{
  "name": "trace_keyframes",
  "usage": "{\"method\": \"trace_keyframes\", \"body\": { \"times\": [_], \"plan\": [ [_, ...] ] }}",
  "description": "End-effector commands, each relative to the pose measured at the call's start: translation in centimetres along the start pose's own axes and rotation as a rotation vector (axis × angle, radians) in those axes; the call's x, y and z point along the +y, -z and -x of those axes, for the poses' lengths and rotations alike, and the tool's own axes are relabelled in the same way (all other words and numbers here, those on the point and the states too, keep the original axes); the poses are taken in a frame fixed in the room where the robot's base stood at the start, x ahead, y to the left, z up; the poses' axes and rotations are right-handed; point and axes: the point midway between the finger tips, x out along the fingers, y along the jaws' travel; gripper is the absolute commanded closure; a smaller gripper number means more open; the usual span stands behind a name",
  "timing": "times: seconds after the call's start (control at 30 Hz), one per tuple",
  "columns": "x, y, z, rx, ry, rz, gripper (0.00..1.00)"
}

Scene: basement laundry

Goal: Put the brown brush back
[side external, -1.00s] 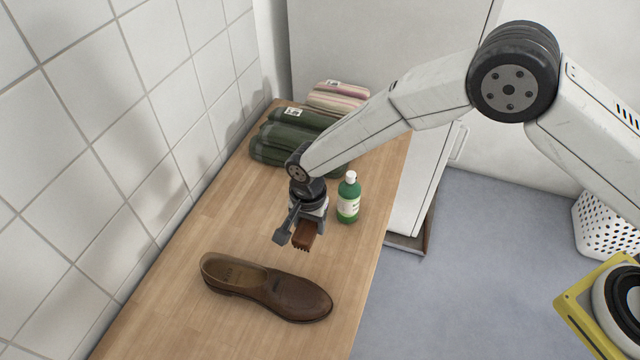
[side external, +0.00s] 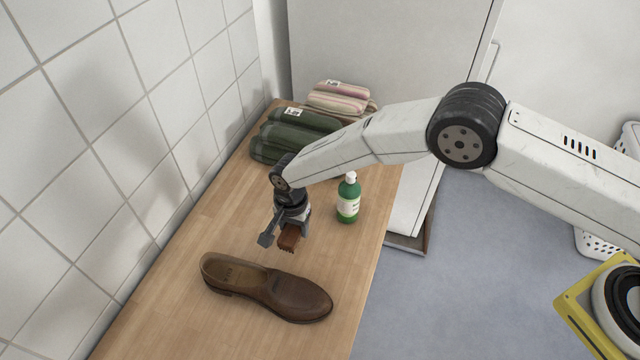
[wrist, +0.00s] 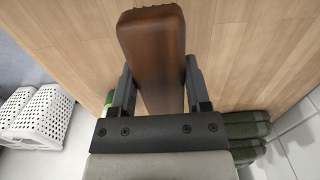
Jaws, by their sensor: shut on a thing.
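The brown brush (side external: 289,236) is held between the fingers of my gripper (side external: 284,226), bristles facing down. It hangs above the wooden counter, behind the brown shoe in the side view. In the wrist view the brush (wrist: 152,60) stretches out between the two fingers of my gripper (wrist: 158,85), its wooden back toward the camera. The brown shoe (side external: 290,293) lies on the counter, its toe to the right. The brush appears apart from the shoe and the counter.
A green bottle (side external: 348,198) with a white cap stands right of my gripper. Dark green rolled towels (side external: 290,135) and striped towels (side external: 337,100) lie at the back of the counter (side external: 180,290). A tiled wall (side external: 90,150) borders the left. Counter left of the gripper is clear.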

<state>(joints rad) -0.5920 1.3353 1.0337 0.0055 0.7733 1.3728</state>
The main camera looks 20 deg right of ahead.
Motion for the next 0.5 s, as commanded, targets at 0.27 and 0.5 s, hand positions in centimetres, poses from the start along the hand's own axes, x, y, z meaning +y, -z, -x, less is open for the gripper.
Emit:
{"method": "trace_keyframes", "body": {
  "times": [0.27,0.5],
  "plan": [
    [-0.3,0.1,-1.6,-0.001,-0.002,0.0,0.86],
    [-0.3,0.1,-3.4,-0.001,0.0,0.001,0.86]
  ]
}}
